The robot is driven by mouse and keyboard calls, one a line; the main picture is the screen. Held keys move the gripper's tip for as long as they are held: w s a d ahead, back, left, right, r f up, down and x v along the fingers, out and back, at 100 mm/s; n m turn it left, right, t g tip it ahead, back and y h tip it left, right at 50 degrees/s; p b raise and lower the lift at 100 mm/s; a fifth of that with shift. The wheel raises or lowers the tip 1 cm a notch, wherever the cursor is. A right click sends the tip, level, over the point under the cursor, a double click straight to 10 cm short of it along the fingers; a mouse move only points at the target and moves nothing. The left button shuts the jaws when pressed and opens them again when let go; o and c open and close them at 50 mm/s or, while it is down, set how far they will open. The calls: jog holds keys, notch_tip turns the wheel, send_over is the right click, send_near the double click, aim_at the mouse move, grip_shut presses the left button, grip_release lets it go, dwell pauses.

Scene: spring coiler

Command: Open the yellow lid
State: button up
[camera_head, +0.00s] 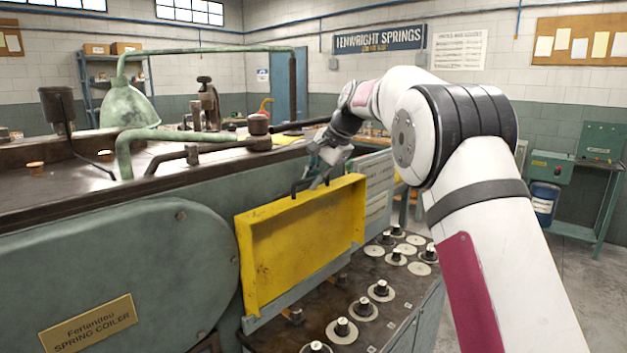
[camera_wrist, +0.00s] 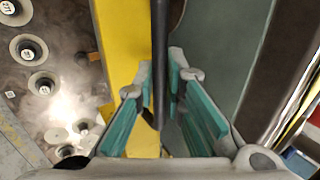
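The yellow lid (camera_head: 300,240) stands roughly upright along the machine's front side in the head view, its rimmed, hollow-looking face toward the camera. A dark bar handle (camera_head: 294,188) is at its top edge. My gripper (camera_head: 319,181) is at the lid's top edge by this handle. In the wrist view the lid is a yellow strip (camera_wrist: 122,45), and the dark handle bar (camera_wrist: 160,50) runs between the two teal-padded fingers of my gripper (camera_wrist: 160,84). The fingers look parted, with gaps beside the bar. Any contact is hard to see.
Below the lid, a dark panel (camera_head: 325,312) carries several knobs with pale discs. The green spring coiler body (camera_head: 110,260) fills the left side, with a curved pipe (camera_head: 200,137) above. Open floor (camera_head: 580,285) lies at right.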

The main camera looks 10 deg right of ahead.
jog(key=shift+o, duration=1.2)
jog(key=v, duration=1.2)
